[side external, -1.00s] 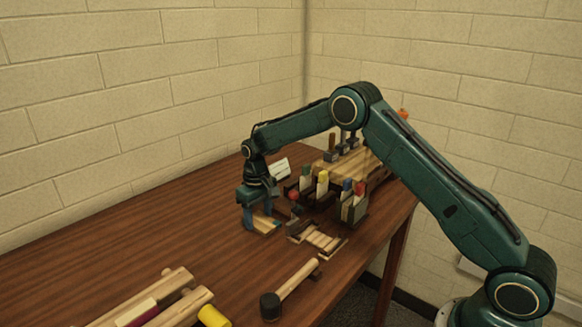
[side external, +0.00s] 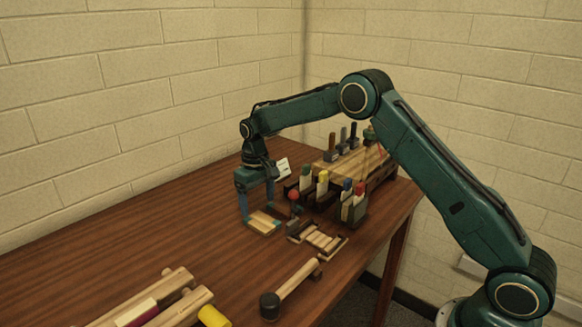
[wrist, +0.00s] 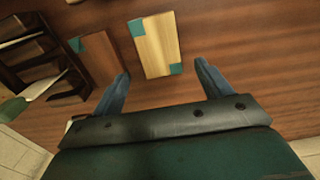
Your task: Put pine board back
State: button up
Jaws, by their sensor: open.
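The pine board (wrist: 157,45) is a pale wooden rectangle with teal patches at two opposite corners. It lies flat on the table in the wrist view and also shows below the gripper in the side view (side external: 263,218). A darker brown rectangle (wrist: 100,60) with a teal corner lies close to its left in the wrist view. My gripper (side external: 257,212) is open, pointing down above the board. In the wrist view its fingertips (wrist: 162,70) are spread, one on each side of the board's near end, with nothing held. Whether they touch the board is not clear.
A dark rack (wrist: 40,60) stands left of the boards in the wrist view. In the side view, holders with coloured handles (side external: 322,185) stand to the right. A slatted wooden piece (side external: 322,240), a mallet (side external: 290,287) and wooden bars (side external: 170,300) lie nearer. The table left of the gripper is clear.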

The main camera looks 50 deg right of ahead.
aim_at(260, 220)
notch_tip(260, 220, up, 7)
dwell(0.4)
dwell(0.4)
jog(key=s+a+r+t, duration=0.1)
jog(key=s+r+t, duration=0.2)
jog(key=s+r, duration=1.45)
jog(key=s+f+t, duration=0.1)
jog(key=s+f, duration=0.1)
jog(key=s, duration=0.9)
jog(key=s+a+f+t, duration=0.1)
jog(key=s+f, duration=0.1)
jog(key=s, duration=1)
jog(key=shift+f+t, duration=0.3)
jog(key=shift+f, duration=0.05)
